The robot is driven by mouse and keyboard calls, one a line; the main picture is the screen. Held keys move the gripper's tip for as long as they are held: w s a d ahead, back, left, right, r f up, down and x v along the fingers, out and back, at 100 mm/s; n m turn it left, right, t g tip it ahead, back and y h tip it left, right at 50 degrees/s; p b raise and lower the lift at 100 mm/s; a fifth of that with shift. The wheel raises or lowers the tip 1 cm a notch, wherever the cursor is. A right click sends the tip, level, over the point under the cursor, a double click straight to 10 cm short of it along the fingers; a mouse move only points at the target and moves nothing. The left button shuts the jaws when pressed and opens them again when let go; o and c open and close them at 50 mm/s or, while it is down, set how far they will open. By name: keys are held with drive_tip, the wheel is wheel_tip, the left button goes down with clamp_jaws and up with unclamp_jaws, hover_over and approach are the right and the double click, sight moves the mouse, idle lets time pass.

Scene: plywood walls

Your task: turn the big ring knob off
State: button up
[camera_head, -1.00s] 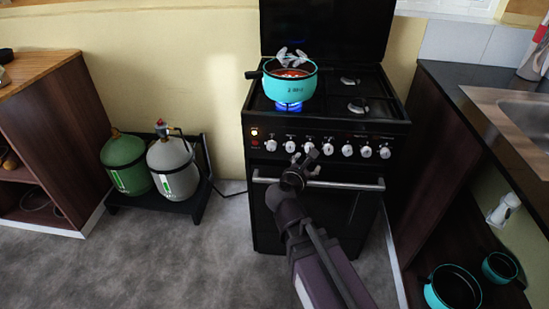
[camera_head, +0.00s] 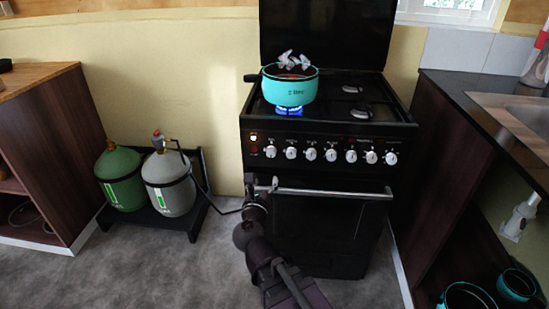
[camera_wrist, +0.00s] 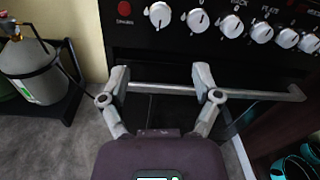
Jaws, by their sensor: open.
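A row of white knobs crosses the stove's front panel (camera_head: 325,140). The labels are too small to tell which knob is the big ring's. The leftmost knob (camera_head: 270,151) also shows near the top of the wrist view (camera_wrist: 159,14), with another knob (camera_wrist: 198,20) to its right. A blue flame (camera_head: 289,111) burns under a turquoise pot (camera_head: 290,88) on the left burner. My gripper (camera_head: 262,184) is at the left end of the oven handle, below the knobs. In the wrist view, my gripper (camera_wrist: 160,74) has its fingers spread, empty and apart from the knobs.
The oven handle (camera_head: 335,193) runs across the oven door just below the panel. Green (camera_head: 121,179) and grey (camera_head: 168,180) gas cylinders stand on a black stand at left. A dark counter (camera_head: 465,90) borders the stove at right. The floor at front left is clear.

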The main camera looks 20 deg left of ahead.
sight(271, 154)
drive_tip(key=shift+w, duration=0.1)
drive_tip(key=w+a, duration=0.1)
drive_tip(key=w, duration=0.8)
drive_tip(key=w+a, duration=0.1)
drive_tip(key=w, duration=0.3)
drive_tip(key=shift+w+a, duration=0.2)
drive_tip(key=shift+a, duration=0.15)
drive_tip(key=shift+c, duration=0.2)
